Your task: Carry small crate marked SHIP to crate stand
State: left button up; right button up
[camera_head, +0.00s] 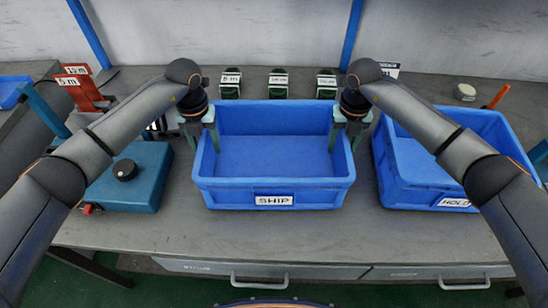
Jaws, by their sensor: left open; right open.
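The small blue crate marked SHIP (272,188) stands on the grey workbench in the middle of the head view. It looks empty, and its label faces me. My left gripper (204,146) is open at the crate's left wall, with its fingers pointing down around or beside the rim. My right gripper (345,146) is open at the right wall in the same way. I cannot tell whether either one touches the crate. I cannot make out the crate stand.
A blue crate marked HOLD (420,192) stands close on the right. A teal box with a black knob (125,190) stands on the left. Several green labelled items (278,84) line the back. Red labelled holders (82,92) stand at the back left. The bench's front strip (270,240) is clear.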

pick_arm(q)
jog(key=shift+f, duration=1.85)
pick_arm(e)
jog(key=shift+f, duration=1.85)
pick_arm(q)
grip_shut()
pick_arm(e)
grip_shut()
pick_arm(q)
jog(key=shift+r, duration=0.1)
